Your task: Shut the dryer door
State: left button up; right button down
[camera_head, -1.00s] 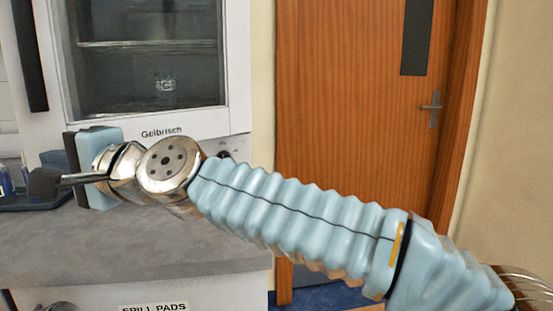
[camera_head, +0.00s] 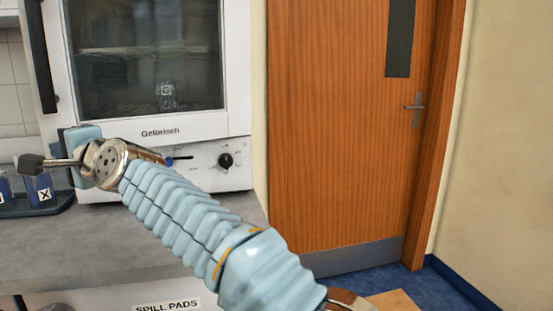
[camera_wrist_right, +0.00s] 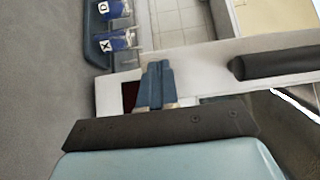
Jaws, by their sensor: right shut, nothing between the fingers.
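The dryer is a white cabinet marked Gelbrisch. Its door (camera_head: 190,124) has a white frame around a dark window, with a long black handle (camera_head: 40,58) along the left side. The door looks close to flush with the cabinet; I cannot tell whether a gap remains. My right gripper (camera_head: 83,138) is at the door's lower left corner, its fingers hidden in the head view. In the right wrist view the closed, empty fingers (camera_wrist_right: 155,85) overlap the white frame, left of the black handle (camera_wrist_right: 280,62). Contact is unclear. My left gripper is not seen.
A control panel with a black knob (camera_head: 225,160) is below the door. Blue containers (camera_head: 40,188) in a dark tray stand left on the grey counter (camera_head: 120,245). A wooden room door (camera_head: 335,130) is to the right. Blue floor shows at the lower right.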

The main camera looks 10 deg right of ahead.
jog(key=shift+w+a+m+t+h, duration=0.2)
jog(key=shift+w+a, duration=0.1)
jog(key=shift+w, duration=0.3)
jog(key=shift+w+a+m+t+h, duration=0.1)
jog(key=shift+w+a+t, duration=0.15)
jog(key=shift+w, duration=0.35)
jog(key=shift+a, duration=0.1)
